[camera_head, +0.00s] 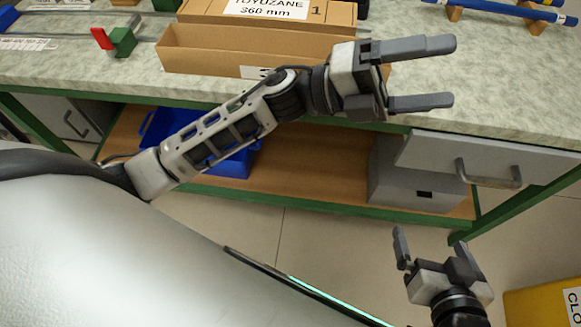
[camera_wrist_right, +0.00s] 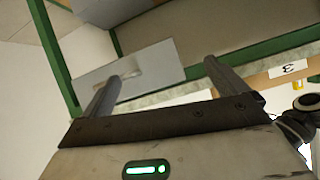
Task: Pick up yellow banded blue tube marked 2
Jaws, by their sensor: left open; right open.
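A blue tube (camera_head: 505,9) lies on small wooden supports at the far right of the bench, cut off by the top edge of the head view. A bit of yellow shows near its right part, but I cannot read any number on it. My left gripper (camera_head: 445,73) is open and empty over the bench's front edge, its fingers pointing right, left of and nearer than the tube. My right gripper (camera_head: 432,242) is open and empty, low in front of the bench. Its two fingers also show in the right wrist view (camera_wrist_right: 162,75).
A cardboard box (camera_head: 210,55) with a label stands behind my left arm. A red and green block (camera_head: 120,40) is at left. A grey drawer (camera_head: 490,160) hangs under the bench, above a shelf with a blue bin (camera_head: 235,163). A yellow box (camera_head: 535,305) stands at lower right.

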